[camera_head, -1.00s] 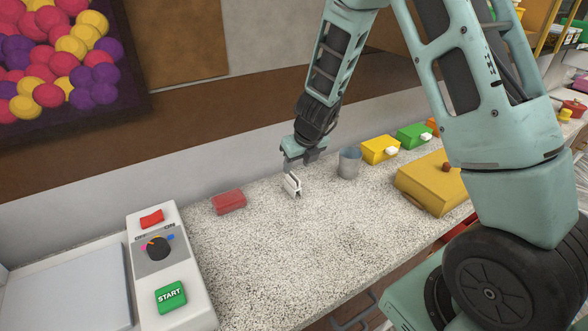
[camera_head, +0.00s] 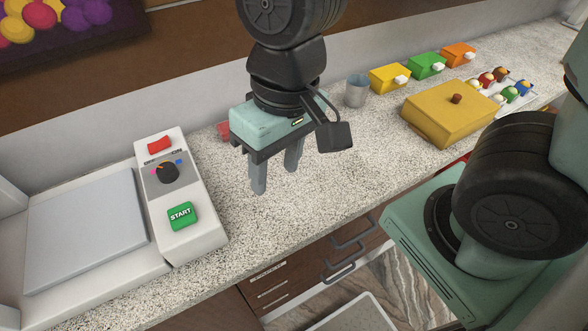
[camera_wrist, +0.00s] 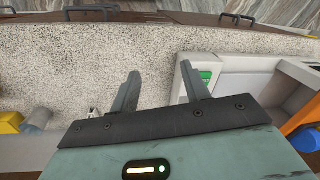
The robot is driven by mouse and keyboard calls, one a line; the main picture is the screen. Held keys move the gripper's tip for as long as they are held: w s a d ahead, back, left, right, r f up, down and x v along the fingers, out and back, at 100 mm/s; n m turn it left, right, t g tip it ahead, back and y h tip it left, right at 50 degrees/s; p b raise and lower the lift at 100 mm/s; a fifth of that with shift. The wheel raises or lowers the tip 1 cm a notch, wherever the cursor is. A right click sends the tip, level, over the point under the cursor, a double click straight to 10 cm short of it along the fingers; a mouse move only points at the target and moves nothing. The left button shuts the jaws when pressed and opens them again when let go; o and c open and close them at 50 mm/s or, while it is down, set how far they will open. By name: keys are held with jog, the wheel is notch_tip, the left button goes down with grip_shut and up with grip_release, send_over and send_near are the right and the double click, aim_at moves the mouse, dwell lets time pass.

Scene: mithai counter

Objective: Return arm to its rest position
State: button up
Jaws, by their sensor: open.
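My gripper (camera_head: 275,180) hangs above the speckled counter (camera_head: 345,185) with its two fingers pointing down. The fingers are apart, and nothing is between them. In the wrist view my gripper (camera_wrist: 160,82) also shows spread fingers over bare counter. A small white piece (camera_wrist: 92,113) shows behind the gripper body's edge in the wrist view; it is hidden in the head view. A red block (camera_head: 223,130) is mostly hidden behind my gripper.
The control panel (camera_head: 205,240) with a green START button and dial stands left of my gripper. A grey cup (camera_head: 356,92), a yellow box (camera_head: 450,110), small coloured boxes and several round-topped figures lie to the right. The counter's front middle is clear.

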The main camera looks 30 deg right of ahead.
jog(key=s+n, duration=0.1)
jog(key=n, duration=0.1)
jog(key=s+d+n+h, duration=0.1)
jog(key=s+n, duration=0.1)
jog(key=shift+r, duration=0.2)
jog(key=shift+f, duration=0.1)
notch_tip(320, 180, down, 2)
jog(key=b, duration=0.2)
jog(key=shift+f+b, duration=0.2)
jog(key=shift+b, duration=0.1)
dwell(0.4)
